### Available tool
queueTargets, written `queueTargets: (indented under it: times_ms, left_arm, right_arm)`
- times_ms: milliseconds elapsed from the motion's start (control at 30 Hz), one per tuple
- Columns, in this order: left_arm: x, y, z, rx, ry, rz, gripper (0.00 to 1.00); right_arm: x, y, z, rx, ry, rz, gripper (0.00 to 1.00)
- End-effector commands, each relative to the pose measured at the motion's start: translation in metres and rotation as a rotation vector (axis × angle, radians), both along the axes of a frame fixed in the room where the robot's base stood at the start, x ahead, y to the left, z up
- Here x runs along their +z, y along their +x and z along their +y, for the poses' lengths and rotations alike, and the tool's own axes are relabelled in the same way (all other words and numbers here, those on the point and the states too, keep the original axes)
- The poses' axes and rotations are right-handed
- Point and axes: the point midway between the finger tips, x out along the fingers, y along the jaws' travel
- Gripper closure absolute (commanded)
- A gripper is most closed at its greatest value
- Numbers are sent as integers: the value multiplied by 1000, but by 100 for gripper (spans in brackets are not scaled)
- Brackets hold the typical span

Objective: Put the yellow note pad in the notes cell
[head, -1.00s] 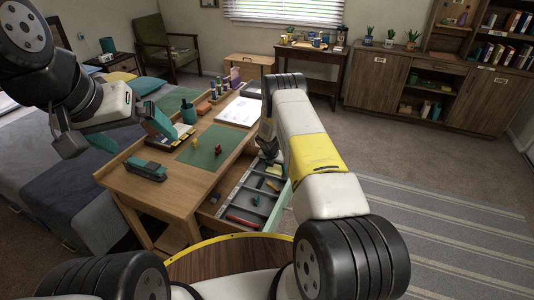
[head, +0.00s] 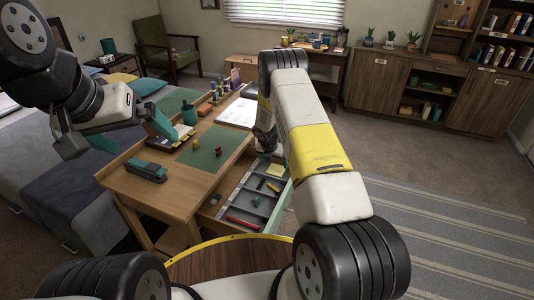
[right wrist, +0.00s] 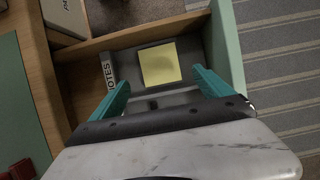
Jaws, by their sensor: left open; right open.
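The yellow note pad (right wrist: 160,63) lies flat on the grey floor of the drawer cell whose wall carries a label reading NOTES (right wrist: 108,73). In the head view the pad (head: 274,170) shows at the far part of the open drawer (head: 226,213). My right gripper (right wrist: 160,82) is open above the pad, with its teal fingers to either side and apart from it. In the head view my right arm hides most of that gripper.
Other drawer cells hold a red pen (head: 243,222) and small items. A striped rug lies right of the drawer.

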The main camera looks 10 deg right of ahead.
Motion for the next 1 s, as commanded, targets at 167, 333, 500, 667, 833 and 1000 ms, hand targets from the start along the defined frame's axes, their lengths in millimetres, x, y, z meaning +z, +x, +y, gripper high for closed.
queueTargets:
  times_ms: [167, 333, 500, 667, 833, 1000]
  left_arm:
    - [0, 0, 0, 0, 0, 0, 0]
    - [0, 0, 0, 0, 0, 0, 0]
    - [0, 0, 0, 0, 0, 0, 0]
    - [0, 0, 0, 0, 0, 0, 0]
    - [0, 0, 0, 0, 0, 0, 0]
    - [0, 0, 0, 0, 0, 0, 0]
  right_arm:
    - [32, -10, 7, 0, 1, -2, 10]
    - [48, -16, 11, -1, 1, -1, 10]
    - [90, -19, 9, -118, 48, -42, 10]
    - [180, -38, 4, -429, 184, -132, 10]
    - [275, -84, 4, -803, 374, -217, 10]
    - [352, -147, 10, -1156, 574, -268, 10]
